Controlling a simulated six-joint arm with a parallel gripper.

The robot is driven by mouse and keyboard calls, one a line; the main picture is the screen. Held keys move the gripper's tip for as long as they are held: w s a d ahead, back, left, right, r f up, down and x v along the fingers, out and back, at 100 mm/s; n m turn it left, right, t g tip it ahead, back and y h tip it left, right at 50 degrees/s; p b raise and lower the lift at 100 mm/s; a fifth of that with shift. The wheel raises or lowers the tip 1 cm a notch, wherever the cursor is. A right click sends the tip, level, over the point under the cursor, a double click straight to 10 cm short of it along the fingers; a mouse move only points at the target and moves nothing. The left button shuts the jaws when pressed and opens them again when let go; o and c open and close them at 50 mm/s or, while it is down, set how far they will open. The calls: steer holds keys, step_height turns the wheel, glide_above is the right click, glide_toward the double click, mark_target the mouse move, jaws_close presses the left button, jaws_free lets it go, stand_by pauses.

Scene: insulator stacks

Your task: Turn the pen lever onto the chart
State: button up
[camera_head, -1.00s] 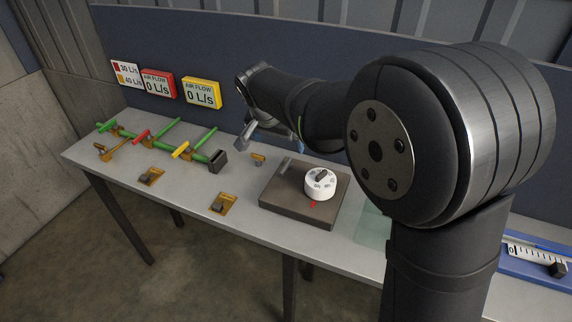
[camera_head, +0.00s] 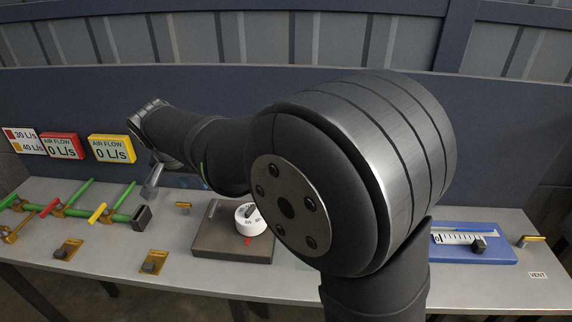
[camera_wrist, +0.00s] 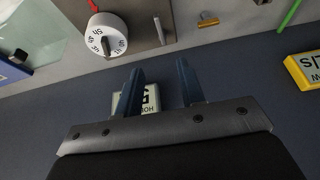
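I cannot make out a pen lever or a chart for certain in either view. My arm hides part of the bench in the head view. My gripper (camera_wrist: 160,68) is open and empty in the wrist view, its two blue-grey fingers apart in front of the dark wall panel. A white sign (camera_wrist: 148,101) partly shows between and behind them. In the head view my gripper (camera_head: 152,182) hangs above the back of the bench, left of a brown board (camera_head: 208,240) with a white numbered dial (camera_head: 246,224). The dial also shows in the wrist view (camera_wrist: 107,34).
A blue tray (camera_head: 497,255) with a white scale and dark block (camera_head: 479,246) lies to the right. A brass fitting (camera_head: 530,240) and a VENT label (camera_head: 538,275) are beside it. Green pipes with coloured handles (camera_head: 97,213) stand left, below AIR FLOW displays (camera_head: 111,149).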

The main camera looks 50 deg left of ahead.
mark_target(212, 210)
steer(key=x, duration=1.6)
steer(key=shift+f, duration=0.2)
steer(key=shift+c, duration=0.4)
jaws_close()
